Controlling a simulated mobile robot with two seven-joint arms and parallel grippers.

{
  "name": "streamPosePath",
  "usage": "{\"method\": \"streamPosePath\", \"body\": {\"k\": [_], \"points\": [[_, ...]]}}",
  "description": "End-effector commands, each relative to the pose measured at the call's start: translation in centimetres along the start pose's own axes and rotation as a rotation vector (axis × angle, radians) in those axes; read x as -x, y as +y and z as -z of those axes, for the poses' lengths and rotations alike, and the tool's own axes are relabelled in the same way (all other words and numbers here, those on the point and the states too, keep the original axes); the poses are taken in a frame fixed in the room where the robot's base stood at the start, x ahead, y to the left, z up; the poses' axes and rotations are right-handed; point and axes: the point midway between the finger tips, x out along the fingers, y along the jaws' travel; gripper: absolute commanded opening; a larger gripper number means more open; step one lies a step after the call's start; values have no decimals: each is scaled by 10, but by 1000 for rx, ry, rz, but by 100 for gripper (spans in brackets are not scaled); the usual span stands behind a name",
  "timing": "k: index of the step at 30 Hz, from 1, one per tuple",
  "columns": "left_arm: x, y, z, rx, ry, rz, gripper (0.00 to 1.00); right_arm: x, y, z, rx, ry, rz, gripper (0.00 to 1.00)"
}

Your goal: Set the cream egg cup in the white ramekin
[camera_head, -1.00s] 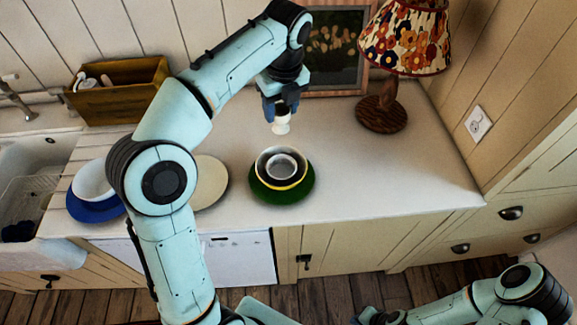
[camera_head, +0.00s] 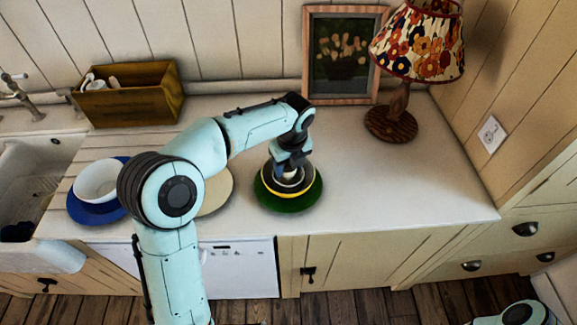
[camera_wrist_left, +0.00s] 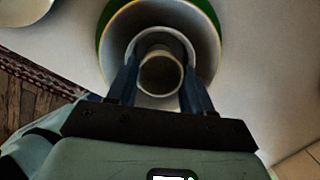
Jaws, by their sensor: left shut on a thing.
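My left gripper (camera_head: 290,160) points down over the stacked dishes, shut on the cream egg cup (camera_head: 289,174). In the left wrist view the egg cup (camera_wrist_left: 160,75) sits between the two fingers (camera_wrist_left: 160,82), open end toward the camera. The white ramekin (camera_wrist_left: 141,42) shows as a pale ring around the cup. It stands inside a larger grey bowl with a yellow rim (camera_head: 315,184). The cup lines up with the ramekin's opening; whether its base touches the ramekin floor is hidden. My right gripper is out of view.
The bowl stands on a green plate (camera_head: 290,205). A cream plate (camera_head: 217,192) and a white bowl (camera_head: 97,180) on a blue plate (camera_head: 92,213) lie left. A lamp (camera_head: 392,122), framed picture (camera_head: 342,55) and wooden box (camera_head: 130,95) stand behind. The counter's right is clear.

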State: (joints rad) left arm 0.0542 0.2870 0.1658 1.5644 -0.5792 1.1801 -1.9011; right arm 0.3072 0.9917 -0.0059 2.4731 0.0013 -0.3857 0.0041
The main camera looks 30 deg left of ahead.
Motion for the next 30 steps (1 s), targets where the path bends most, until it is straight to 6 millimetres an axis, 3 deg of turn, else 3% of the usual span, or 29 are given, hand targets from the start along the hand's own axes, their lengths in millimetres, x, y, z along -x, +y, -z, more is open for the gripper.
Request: {"method": "streamPosePath", "body": {"k": [17,18,20,30], "points": [[-11,0,1,0,-2,1,19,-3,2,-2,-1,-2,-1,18],[-11,0,1,0,-2,1,57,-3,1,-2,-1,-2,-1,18],[-11,0,1,0,-2,1,76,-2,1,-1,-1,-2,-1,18],[-7,-1,0,1,-2,2,76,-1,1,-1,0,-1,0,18]]}}
